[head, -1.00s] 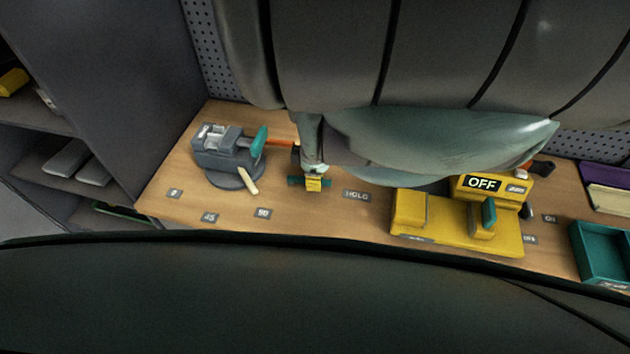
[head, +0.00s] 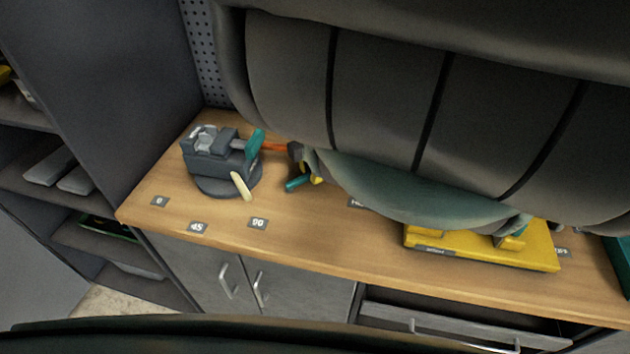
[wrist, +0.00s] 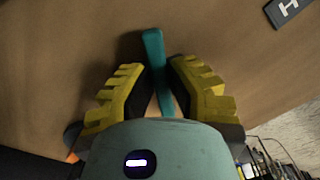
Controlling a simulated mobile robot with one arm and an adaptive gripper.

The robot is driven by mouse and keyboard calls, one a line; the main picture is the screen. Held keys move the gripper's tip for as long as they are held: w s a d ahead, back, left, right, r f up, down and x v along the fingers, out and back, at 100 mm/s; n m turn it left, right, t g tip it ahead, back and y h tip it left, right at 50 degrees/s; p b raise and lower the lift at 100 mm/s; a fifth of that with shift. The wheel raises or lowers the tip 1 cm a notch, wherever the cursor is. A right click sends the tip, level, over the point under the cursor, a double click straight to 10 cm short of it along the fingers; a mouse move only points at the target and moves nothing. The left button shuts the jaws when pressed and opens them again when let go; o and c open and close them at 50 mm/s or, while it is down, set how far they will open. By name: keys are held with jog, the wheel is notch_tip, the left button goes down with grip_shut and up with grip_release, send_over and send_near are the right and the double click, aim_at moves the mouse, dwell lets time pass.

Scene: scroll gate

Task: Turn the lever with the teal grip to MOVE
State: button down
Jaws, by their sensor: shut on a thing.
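A teal grip (head: 297,184) shows low over the wooden bench, just left of my gripper (head: 316,180) in the head view. In the wrist view the teal grip (wrist: 153,48) is a straight bar between the two yellow fingers of my gripper (wrist: 157,68), which are shut on it. Its far end sticks out past the fingertips. The lever's pivot and the MOVE mark cannot be made out. A label plate with an H (wrist: 287,8) lies at the upper right of the wrist view.
A grey vise (head: 220,163) with a teal handle (head: 256,143) and an orange rod (head: 274,147) stands to the left. A yellow device (head: 480,248) stands to the right, partly hidden by my arm. The bench front between them is clear, above grey cabinets (head: 305,295).

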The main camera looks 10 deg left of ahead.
jog(key=shift+w+a+f+n+b, duration=0.1)
jog(key=shift+w+a+n+b, duration=0.15)
jog(key=shift+n, duration=0.25)
jog(key=c, duration=0.9)
grip_release()
jog(key=shift+c, duration=0.2)
jog(key=shift+s, duration=0.1)
notch_tip(320, 180, up, 6)
jog(key=shift+d+r, duration=0.1)
jog(key=shift+r, duration=0.7)
